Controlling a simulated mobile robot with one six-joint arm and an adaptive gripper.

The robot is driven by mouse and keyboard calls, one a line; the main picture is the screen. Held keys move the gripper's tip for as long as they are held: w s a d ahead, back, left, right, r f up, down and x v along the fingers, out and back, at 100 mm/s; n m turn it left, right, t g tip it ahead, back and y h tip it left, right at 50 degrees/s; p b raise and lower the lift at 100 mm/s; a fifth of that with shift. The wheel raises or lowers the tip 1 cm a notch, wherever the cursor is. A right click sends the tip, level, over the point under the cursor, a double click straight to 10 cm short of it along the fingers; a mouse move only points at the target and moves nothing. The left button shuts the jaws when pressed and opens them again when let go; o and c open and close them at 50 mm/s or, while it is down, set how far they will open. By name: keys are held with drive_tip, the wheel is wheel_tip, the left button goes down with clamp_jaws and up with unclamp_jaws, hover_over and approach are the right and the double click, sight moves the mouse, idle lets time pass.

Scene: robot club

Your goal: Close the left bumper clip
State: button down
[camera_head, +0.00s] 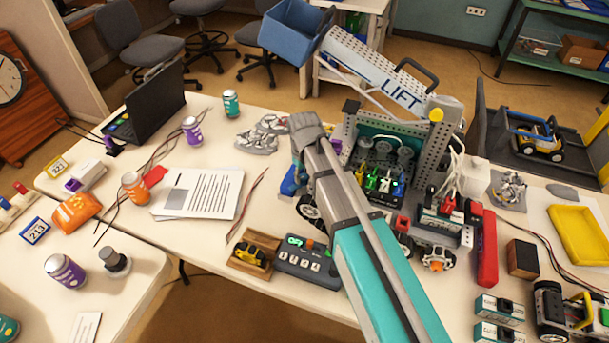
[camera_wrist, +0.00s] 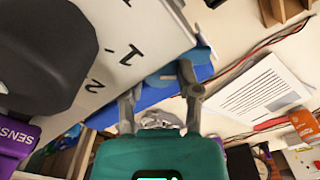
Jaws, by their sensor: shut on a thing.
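A wheeled robot (camera_head: 398,125) with a LIFT arm stands on the table. A blue part (camera_head: 291,181) shows at its left side, above a black wheel. In the wrist view, my gripper (camera_wrist: 158,82) is shut on a blue piece (camera_wrist: 150,97), which I take for the left bumper clip. A lighter blue round part lies between the fingers. In the head view my own arm crosses in front of the robot's left side and hides my fingertips. Whether the clip is latched cannot be told.
A white panel with numerals (camera_wrist: 125,38) is close beside the fingers. Printed paper (camera_head: 198,190) lies to the left, with wires near it. A red bar (camera_head: 487,250) is at the right.

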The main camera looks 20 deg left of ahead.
drive_tip(key=shift+m, duration=1.5)
drive_tip(key=shift+c, duration=1.5)
unclamp_jaws()
drive_tip(key=shift+d+n, duration=0.1)
drive_tip(key=shift+n, duration=0.2)
